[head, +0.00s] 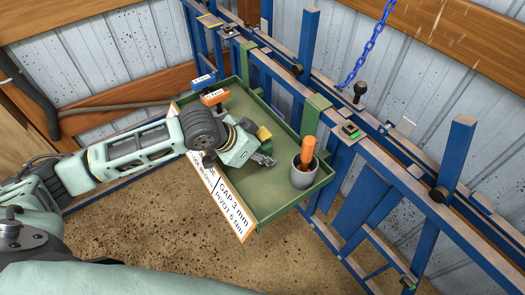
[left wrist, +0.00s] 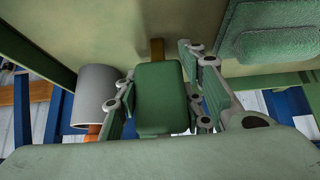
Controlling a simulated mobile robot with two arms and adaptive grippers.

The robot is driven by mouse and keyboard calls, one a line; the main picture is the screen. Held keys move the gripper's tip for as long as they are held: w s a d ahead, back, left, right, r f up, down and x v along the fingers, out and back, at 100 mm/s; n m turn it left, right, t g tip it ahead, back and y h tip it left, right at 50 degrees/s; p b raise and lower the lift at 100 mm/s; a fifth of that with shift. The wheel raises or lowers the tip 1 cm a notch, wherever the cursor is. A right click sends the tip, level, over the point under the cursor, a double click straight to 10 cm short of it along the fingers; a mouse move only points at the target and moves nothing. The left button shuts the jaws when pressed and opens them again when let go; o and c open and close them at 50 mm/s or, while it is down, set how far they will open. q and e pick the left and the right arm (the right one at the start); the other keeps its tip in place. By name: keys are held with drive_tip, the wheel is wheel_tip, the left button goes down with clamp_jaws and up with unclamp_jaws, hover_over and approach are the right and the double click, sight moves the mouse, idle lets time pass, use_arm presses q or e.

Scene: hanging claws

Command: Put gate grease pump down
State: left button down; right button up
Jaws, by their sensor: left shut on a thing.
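My left gripper (head: 264,159) is over the green tray (head: 272,190) that hangs on the blue rail fence. In the left wrist view its fingers (left wrist: 160,105) are closed on the sides of a dark green block with a brownish stub, which I take for the gate grease pump (left wrist: 160,98). The held block is mostly hidden by the gripper in the head view. I cannot tell whether it touches the tray floor. A yellow piece (head: 263,133) shows just beyond the gripper. My right gripper is not in view.
A grey cup (head: 303,178) with an orange-handled tool (head: 307,150) stands at the tray's right end. An orange item (head: 215,97) is at the far left end. A green pad (left wrist: 275,32) shows in the wrist view. A blue chain (head: 367,45) hangs behind.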

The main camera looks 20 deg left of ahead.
use_arm(q)
drive_tip(key=c, duration=1.3)
unclamp_jaws()
drive_tip(key=shift+o, duration=0.7)
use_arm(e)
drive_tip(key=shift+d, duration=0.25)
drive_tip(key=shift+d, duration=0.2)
use_arm(q)
drive_tip(key=shift+r, duration=0.2)
drive_tip(key=v, duration=1.2)
drive_tip(key=shift+b, duration=0.45)
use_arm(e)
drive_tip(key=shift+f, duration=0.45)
use_arm(q)
drive_tip(key=shift+f, duration=0.1)
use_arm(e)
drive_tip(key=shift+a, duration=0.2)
use_arm(q)
drive_tip(key=shift+s, duration=0.15)
